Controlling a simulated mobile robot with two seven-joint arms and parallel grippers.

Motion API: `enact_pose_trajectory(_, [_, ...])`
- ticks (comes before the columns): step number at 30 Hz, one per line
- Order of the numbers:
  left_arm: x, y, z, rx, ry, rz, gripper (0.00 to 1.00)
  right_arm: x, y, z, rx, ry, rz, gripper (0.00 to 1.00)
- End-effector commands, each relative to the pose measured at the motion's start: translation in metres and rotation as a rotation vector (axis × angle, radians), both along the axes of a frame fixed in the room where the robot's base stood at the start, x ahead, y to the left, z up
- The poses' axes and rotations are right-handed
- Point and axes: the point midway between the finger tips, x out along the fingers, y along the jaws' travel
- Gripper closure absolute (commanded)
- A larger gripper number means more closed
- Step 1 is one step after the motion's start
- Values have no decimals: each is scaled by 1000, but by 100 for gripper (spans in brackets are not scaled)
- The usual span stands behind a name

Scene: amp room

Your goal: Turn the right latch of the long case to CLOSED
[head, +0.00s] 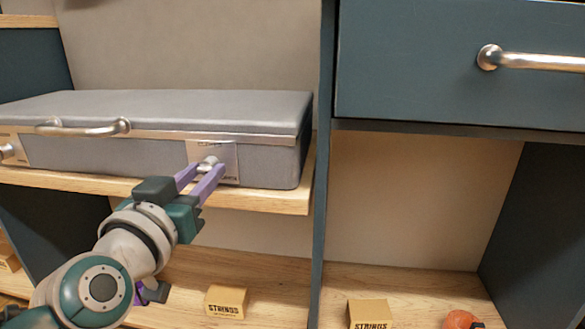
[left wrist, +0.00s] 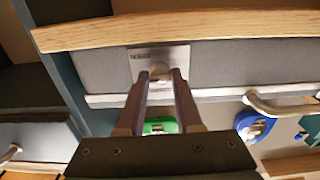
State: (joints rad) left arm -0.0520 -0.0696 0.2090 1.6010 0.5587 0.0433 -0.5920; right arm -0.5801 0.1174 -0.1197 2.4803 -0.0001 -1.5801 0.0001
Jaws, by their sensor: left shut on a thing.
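The long grey case (head: 75,157) lies closed-lidded on a wooden shelf, with a metal handle (head: 85,128) on its front. Its right latch (head: 208,162) is a small metal knob on a pale plate (head: 228,155). My left gripper (head: 207,168) is shut on this latch, its purple fingers on either side of the knob. The left wrist view, upside down, shows the latch (left wrist: 160,71) between the fingertips (left wrist: 160,80) and the word OPEN on the plate (left wrist: 178,54). The fingers hide part of the latch, so its exact angle is unclear. My right gripper is not in view.
The left latch (head: 8,151) sits at the picture's left edge. A dark upright panel (head: 323,200) stands right of the case. A drawer (head: 420,60) with a metal handle is at upper right. STRINGS boxes (head: 227,301) (head: 370,313) and an orange object (head: 462,320) lie below.

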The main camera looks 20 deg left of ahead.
Motion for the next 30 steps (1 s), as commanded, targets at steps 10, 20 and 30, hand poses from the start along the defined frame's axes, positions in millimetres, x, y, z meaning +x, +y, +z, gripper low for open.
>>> enact_pose_trajectory(10, [0,0,2,-196,-46,-1,100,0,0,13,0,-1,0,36])
enact_pose_trajectory(20, [0,0,2,-498,-119,0,100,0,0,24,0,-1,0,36])
enact_pose_trajectory(30, [0,0,1,-811,-195,0,100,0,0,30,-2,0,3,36])
